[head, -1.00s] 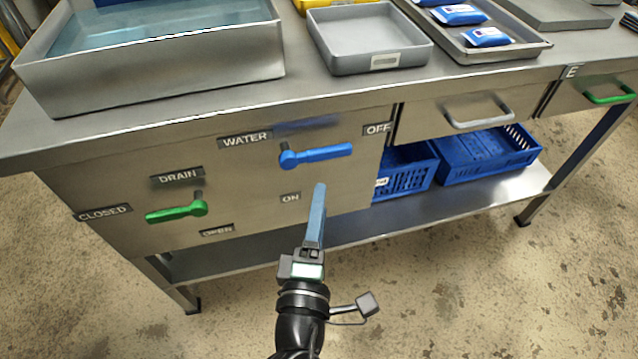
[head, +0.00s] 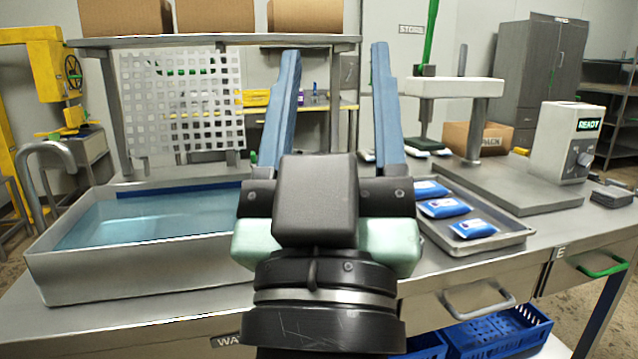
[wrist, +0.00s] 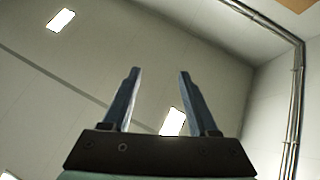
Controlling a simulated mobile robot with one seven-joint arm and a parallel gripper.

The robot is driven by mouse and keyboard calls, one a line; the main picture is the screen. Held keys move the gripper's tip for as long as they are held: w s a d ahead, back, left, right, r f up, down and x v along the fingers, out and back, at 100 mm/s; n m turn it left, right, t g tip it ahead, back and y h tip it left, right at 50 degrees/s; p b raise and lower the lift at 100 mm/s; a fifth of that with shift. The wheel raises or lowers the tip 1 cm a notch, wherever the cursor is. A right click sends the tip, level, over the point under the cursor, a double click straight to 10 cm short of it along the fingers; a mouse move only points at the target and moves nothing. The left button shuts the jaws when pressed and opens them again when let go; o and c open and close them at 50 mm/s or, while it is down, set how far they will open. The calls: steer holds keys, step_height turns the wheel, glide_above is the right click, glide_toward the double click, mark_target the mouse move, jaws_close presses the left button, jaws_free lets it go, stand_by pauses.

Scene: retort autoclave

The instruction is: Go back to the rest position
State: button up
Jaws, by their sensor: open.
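My gripper (head: 337,110) is raised in the middle of the head view, with its two blue fingers pointing up and spread well apart. Nothing is between the fingers. In the wrist view my gripper (wrist: 158,95) is also open and empty, with the ceiling, wall and lights behind it. The gripper and wrist hide the middle of the bench in the head view.
A metal water basin (head: 140,275) is left on the bench. A tray (head: 515,238) with blue pouches (head: 445,207) is right of my gripper. Further right stand a sealer-like machine (head: 455,88) and a READY box (head: 565,140). A shelf (head: 220,41) carries cardboard boxes behind.

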steer(key=s+a+r+t+y+p, duration=0.1)
steer(key=s+r+p, duration=0.2)
steer(key=r+p, duration=2.7)
step_height(320, 180, up, 5)
steer(key=shift+s+f+y, duration=0.15)
steer(key=shift+y, duration=0.25)
